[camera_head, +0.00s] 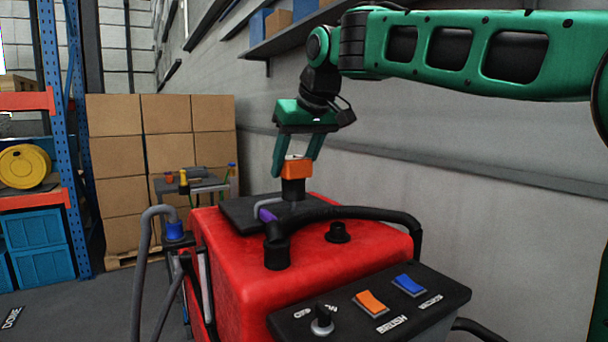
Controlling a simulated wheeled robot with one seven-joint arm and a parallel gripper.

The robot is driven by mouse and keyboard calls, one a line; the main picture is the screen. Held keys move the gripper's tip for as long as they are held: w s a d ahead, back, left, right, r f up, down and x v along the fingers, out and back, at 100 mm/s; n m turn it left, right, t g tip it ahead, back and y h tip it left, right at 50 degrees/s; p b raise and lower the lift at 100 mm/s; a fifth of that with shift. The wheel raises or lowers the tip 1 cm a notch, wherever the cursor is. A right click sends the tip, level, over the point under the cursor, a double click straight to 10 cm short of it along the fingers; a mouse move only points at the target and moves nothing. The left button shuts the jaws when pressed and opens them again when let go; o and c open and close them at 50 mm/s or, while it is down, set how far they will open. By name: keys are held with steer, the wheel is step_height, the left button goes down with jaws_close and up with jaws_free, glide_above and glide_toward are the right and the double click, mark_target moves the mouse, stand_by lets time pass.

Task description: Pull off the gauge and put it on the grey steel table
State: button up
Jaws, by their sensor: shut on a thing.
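The gauge (295,170), an orange block on a dark stem, stands upright on the black plate on top of the red scrubber tank (240,250). My gripper (297,158) points down from above, with its two green fingers on either side of the orange head, shut on it. The stem's lower end meets a grey collar on the plate; whether it is still seated there is hard to tell. The grey steel table (212,187) stands behind and left of the tank, partly hidden by it.
Several small items, including a yellow one (183,178), stand on the table. A black hose (345,213) arches over the tank top, and grey hoses (142,255) hang at its left. Stacked cartons (165,130) and a blue rack (57,140) stand behind. A wall shelf (290,40) is above.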

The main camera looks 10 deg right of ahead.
steer(key=shift+a+r, duration=0.15)
steer(key=shift+r, duration=1.45)
